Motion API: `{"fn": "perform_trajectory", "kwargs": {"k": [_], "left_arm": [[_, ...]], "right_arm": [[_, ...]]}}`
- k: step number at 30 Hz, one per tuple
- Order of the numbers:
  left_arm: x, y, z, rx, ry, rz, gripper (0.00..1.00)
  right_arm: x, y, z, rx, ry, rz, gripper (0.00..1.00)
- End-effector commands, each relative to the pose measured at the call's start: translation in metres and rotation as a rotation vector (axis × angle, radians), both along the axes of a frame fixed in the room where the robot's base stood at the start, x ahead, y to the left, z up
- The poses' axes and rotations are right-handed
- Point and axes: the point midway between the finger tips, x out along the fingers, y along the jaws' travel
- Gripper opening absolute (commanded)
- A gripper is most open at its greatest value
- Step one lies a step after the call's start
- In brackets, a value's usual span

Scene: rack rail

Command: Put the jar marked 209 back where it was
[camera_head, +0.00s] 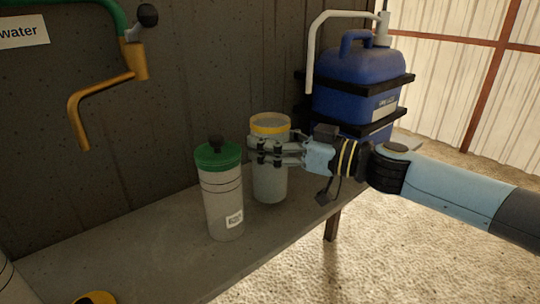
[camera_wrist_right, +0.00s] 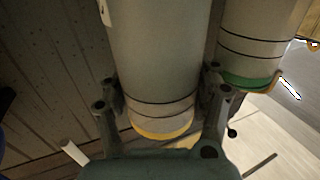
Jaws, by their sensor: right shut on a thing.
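A pale grey jar with a yellow rim (camera_head: 269,185) is upright at the bench, right of the green-lidded jar. My right gripper (camera_head: 262,150) is shut around its upper part, just below the yellow band. In the right wrist view the held jar (camera_wrist_right: 155,60) fills the space between the fingers, and a sliver of white label shows at its edge. No number can be read on it. I cannot tell whether its base touches the bench. My left gripper is not in view.
A green-lidded jar (camera_head: 222,195) with a small unreadable label stands close beside the held jar. A blue container (camera_head: 355,90) on a dark holder is behind, right. A yellow-topped thing (camera_head: 96,297) shows at the bottom edge.

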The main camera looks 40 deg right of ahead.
Motion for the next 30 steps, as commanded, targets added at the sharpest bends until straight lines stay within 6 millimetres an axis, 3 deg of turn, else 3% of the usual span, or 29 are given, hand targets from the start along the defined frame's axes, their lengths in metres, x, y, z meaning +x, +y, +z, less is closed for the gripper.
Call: {"fn": "perform_trajectory", "kwargs": {"k": [4,18,19,24,30], "left_arm": [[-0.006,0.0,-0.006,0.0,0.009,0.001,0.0],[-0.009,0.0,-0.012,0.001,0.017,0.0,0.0],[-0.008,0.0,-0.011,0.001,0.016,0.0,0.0],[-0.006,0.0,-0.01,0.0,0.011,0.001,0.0],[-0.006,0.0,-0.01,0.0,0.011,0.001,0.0]], "right_arm": [[0.0,0.0,-0.022,0.003,0.0,-0.001,0.05],[0.0,0.001,-0.029,0.0,-0.001,0.001,0.05],[-0.001,0.0,-0.03,0.0,0.001,0.0,0.65],[0.0,0.0,-0.029,0.0,0.0,0.0,0.88],[0.0,0.0,-0.029,0.0,0.0,0.0,0.88]]}}
